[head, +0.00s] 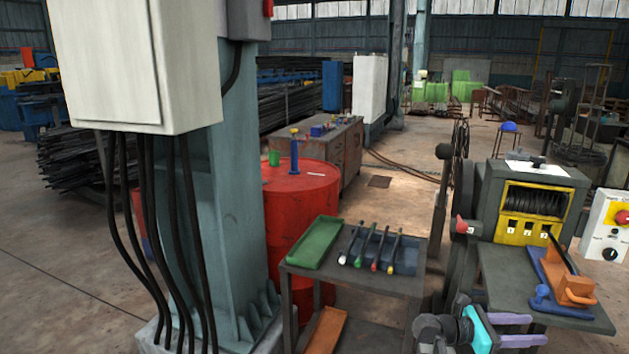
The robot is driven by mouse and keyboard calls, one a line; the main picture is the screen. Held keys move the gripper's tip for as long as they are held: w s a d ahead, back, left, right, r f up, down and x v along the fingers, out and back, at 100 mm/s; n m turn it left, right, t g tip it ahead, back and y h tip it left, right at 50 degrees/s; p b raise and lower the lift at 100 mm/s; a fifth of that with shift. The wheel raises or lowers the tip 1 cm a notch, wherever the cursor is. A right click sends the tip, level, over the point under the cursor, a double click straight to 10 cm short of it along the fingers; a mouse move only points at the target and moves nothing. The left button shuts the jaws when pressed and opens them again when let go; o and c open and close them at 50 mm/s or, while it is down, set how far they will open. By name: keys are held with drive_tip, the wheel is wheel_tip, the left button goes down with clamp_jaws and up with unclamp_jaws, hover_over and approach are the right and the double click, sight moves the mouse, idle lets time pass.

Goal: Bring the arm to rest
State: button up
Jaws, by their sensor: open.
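My gripper (540,329) is at the bottom right of the head view, with two purple fingers on a teal body. The fingers point right and stand apart, with nothing visible between them. It shows in front of the lower edge of the dark machine shelf (500,275); I cannot tell how far apart they are. Above that shelf is the capstan drum (537,202), a dark ribbed cylinder in a grey housing with a yellow numbered front plate (527,230). An orange and blue clamp-like fixture (565,278) sits on the shelf's right side.
Left of the machine, a dark cart (355,283) carries a green tray (314,243) and a rack of several colour-tipped rods (371,248). A red barrel (300,205) stands behind it. A steel column (235,210) with cables rises at left. A white control box (606,225) is at far right.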

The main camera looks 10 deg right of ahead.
drive_tip(key=s+a+f+y, duration=0.25)
drive_tip(key=a+f, duration=0.35)
drive_tip(key=f, duration=0.6)
drive_tip(key=s+a+f+y, duration=0.25)
drive_tip(key=a+f, duration=0.45)
drive_tip(key=f, duration=0.4)
drive_tip(key=s+a+f+y, duration=0.25)
drive_tip(key=a+f, duration=0.35)
drive_tip(key=f, duration=0.6)
drive_tip(key=s+a+f+m+g+y, duration=0.1)
drive_tip(key=s+a+f+m+y, duration=0.4)
drive_tip(key=a, duration=0.6)
drive_tip(key=s+a+f+m+g+y, duration=0.1)
drive_tip(key=s+a+f+m+y, duration=0.4)
drive_tip(key=s+a+f+m, duration=0.3)
drive_tip(key=a+f+m, duration=0.1)
drive_tip(key=a+m, duration=0.2)
drive_tip(key=shift+s+a+f, duration=0.15)
drive_tip(key=shift+s+a, duration=0.05)
drive_tip(key=shift+a, duration=0.05)
drive_tip(key=shift+d, duration=0.15)
